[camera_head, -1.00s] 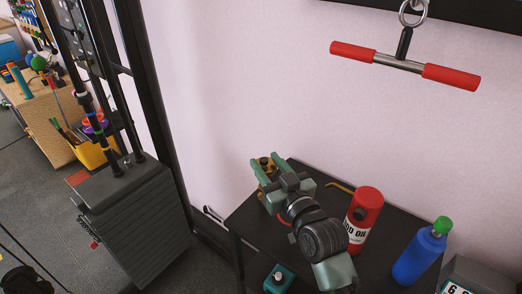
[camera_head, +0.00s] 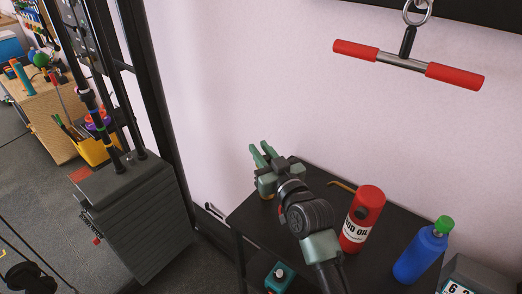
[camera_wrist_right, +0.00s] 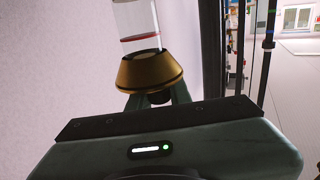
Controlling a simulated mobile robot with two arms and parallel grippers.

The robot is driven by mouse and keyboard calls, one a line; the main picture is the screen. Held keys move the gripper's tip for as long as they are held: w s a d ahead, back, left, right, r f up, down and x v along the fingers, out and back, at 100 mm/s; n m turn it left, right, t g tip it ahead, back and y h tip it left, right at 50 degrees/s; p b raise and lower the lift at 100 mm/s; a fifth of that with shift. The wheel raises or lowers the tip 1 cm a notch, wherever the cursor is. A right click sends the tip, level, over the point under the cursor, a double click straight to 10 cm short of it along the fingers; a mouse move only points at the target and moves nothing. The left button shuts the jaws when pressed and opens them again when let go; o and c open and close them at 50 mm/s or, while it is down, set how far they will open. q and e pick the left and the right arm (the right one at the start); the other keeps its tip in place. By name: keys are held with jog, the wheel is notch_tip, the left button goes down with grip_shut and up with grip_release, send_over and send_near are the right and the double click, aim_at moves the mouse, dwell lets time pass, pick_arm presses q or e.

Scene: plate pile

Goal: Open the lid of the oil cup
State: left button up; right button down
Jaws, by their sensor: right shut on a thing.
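The oil cup shows best in the right wrist view. It has a clear glass cylinder (camera_wrist_right: 138,22) with a red ring and a flared brass part (camera_wrist_right: 150,71) with a dark stub below it in the picture. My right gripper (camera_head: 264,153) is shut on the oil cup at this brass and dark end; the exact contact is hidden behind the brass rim. I cannot tell whether the lid is open. My left gripper is not in view.
The black table (camera_head: 320,187) also holds a red oil can (camera_head: 362,222) and a blue bottle with a green cap (camera_head: 421,252). A teal object (camera_head: 279,278) sits lower down. A weight stack (camera_head: 138,225) stands to the left. The wall is close behind.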

jog(key=shift+r+p, duration=0.2)
jog(key=shift+p, duration=0.3)
jog(key=shift+w+d+f+m+g+y+p, duration=0.1)
jog(key=shift+w+d+m+g+y+p, duration=0.45)
jog(key=shift+m+g+p, duration=1.45)
jog(key=shift+w+d+f+m+g+y+p, duration=0.1)
jog(key=shift+w+d+m+g+y+p, duration=0.6)
jog(key=shift+m+p, duration=2.05)
jog(key=shift+w+d+m+g+h+p, duration=0.1)
jog(key=shift+w+d+m+g+p, duration=0.25)
jog(key=shift+w+m+g+p, duration=1.35)
jog(key=shift+s+m+g+p, duration=0.35)
jog(key=shift+s+p, duration=0.35)
jog(key=shift+p, duration=0.45)
jog(key=c, duration=1.3)
grip_release()
